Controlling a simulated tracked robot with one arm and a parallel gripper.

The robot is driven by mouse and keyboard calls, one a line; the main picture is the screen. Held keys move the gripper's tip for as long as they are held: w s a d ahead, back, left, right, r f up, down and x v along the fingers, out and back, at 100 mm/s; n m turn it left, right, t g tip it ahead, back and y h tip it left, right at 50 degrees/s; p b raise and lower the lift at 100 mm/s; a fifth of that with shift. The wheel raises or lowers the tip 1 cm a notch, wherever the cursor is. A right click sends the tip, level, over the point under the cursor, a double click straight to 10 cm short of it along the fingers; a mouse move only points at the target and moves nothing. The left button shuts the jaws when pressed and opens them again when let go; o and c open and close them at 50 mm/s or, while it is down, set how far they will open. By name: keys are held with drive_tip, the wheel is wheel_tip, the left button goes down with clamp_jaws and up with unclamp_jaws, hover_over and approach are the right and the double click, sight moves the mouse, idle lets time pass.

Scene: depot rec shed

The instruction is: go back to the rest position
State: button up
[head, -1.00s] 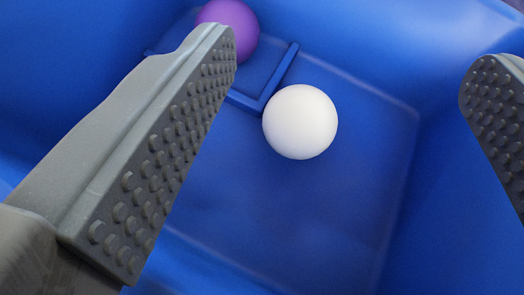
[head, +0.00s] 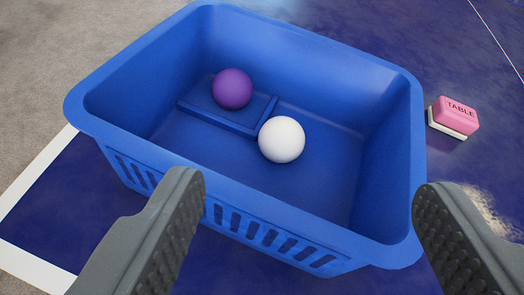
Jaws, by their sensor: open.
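My gripper (head: 308,185) is open and empty, its two grey studded fingers apart at the lower left and lower right of the head view. It is above and on the near side of a blue basket (head: 392,160). Inside the basket lie a white ball (head: 282,140) and a purple ball (head: 232,89). The purple ball is within a raised blue L-shaped ridge (head: 225,122) on the basket floor. The white ball is just outside the ridge's corner. The fingers hide parts of the basket's near side.
The basket stands on a dark blue surface (head: 60,205) with white lines. A pink block marked "TABLE" with a white underside (head: 456,114) lies to the right of the basket. Grey floor (head: 50,60) shows at the upper left.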

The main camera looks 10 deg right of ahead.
drive_tip(key=w+a+r+m+h, duration=0.15)
drive_tip(key=w+a+r, duration=0.3)
drive_tip(key=r, duration=0.85)
drive_tip(key=w+a+r+h, duration=0.3)
drive_tip(key=w+a+r, duration=0.15)
drive_tip(key=r, duration=0.85)
drive_tip(key=s+a+r+t+y, duration=0.1)
drive_tip(key=s+a+r+y, duration=0.2)
drive_tip(key=a+r, duration=0.7)
drive_tip(key=s+a+r+t+y, duration=0.1)
drive_tip(key=s+a+r+y, duration=0.2)
drive_tip(key=s+a+r, duration=0.3)
drive_tip(key=a+r, duration=0.5)
drive_tip(key=a, duration=0.7)
drive_tip(key=shift+w+r+n, duration=0.1)
drive_tip(key=shift+n, duration=0.15)
